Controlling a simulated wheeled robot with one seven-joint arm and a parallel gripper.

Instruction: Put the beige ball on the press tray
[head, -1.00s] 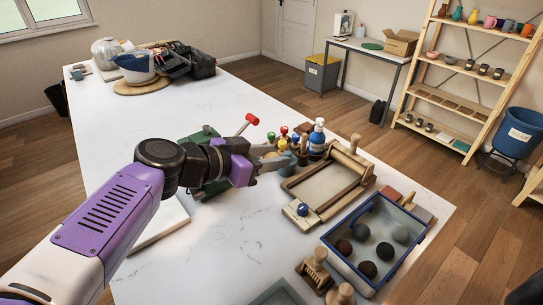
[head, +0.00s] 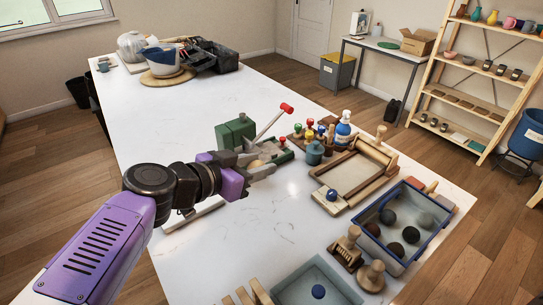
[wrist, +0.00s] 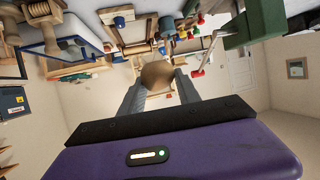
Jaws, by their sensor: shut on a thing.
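My gripper (head: 262,171) is shut on the beige ball (head: 256,163), holding it between the fingertips. The ball (wrist: 157,75) also shows in the wrist view, between the two grey fingers. The green press (head: 236,133), with a red-tipped lever (head: 286,108), stands on the table just behind my gripper. My gripper and the ball hide part of that base, so I cannot make out the tray clearly. The press (wrist: 255,22) is at the upper right of the wrist view.
Colourful-topped tools (head: 310,130) and a blue bottle (head: 343,129) stand right of the press. A wooden roller frame (head: 352,178) and a blue-rimmed bin with dark balls (head: 376,232) lie farther right. The white tabletop (head: 160,130) is clear to the left.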

